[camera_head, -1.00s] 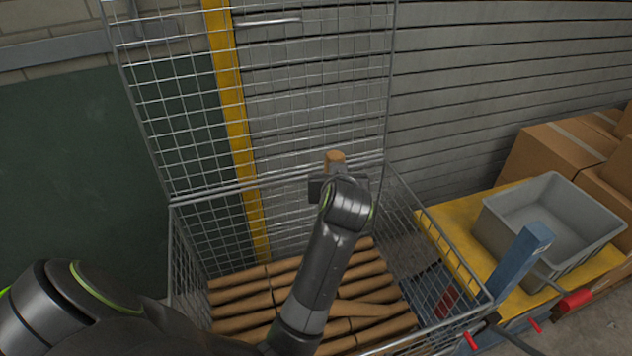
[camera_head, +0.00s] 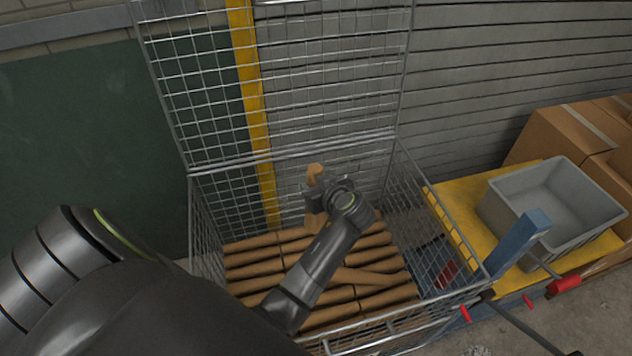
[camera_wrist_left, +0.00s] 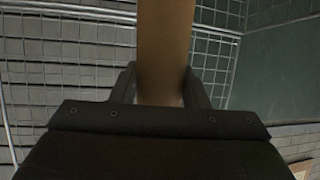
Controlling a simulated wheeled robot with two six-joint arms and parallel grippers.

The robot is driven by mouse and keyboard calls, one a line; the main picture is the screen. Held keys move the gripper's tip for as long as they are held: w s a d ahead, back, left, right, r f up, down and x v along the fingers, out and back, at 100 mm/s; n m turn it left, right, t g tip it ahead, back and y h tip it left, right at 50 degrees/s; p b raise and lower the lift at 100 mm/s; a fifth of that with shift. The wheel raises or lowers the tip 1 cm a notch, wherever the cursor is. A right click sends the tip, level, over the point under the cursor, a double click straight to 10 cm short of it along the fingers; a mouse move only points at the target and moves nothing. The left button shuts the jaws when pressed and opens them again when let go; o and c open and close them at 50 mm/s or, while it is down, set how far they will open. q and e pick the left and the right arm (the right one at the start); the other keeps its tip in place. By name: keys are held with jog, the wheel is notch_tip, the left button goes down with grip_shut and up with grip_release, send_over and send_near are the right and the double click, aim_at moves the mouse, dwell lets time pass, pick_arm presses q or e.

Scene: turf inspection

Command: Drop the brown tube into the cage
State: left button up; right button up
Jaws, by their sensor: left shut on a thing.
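My left gripper (camera_head: 315,190) is shut on a brown tube (camera_head: 314,171), above the pile inside the wire cage (camera_head: 292,152). The tube stands roughly upright in the head view, with its top end above the jaws and a lower part showing beneath. In the left wrist view the tube (camera_wrist_left: 165,45) runs up from between the two fingers (camera_wrist_left: 160,88). The cage's back mesh panel stands raised and its top is open. Several brown tubes (camera_head: 255,272) lie in rows at the bottom, one askew. My right gripper is not in view.
A yellow-topped cart (camera_head: 455,205) with a grey bin (camera_head: 540,205) stands right of the cage. A blue post (camera_head: 520,240) rises at its near edge. Cardboard boxes (camera_head: 565,135) stand behind. A slatted wall and a yellow post (camera_head: 248,80) are behind the cage.

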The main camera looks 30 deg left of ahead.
pick_arm(q)
notch_tip(320, 180, down, 3)
jog(key=shift+r+b, duration=0.1)
jog(key=shift+b, duration=0.6)
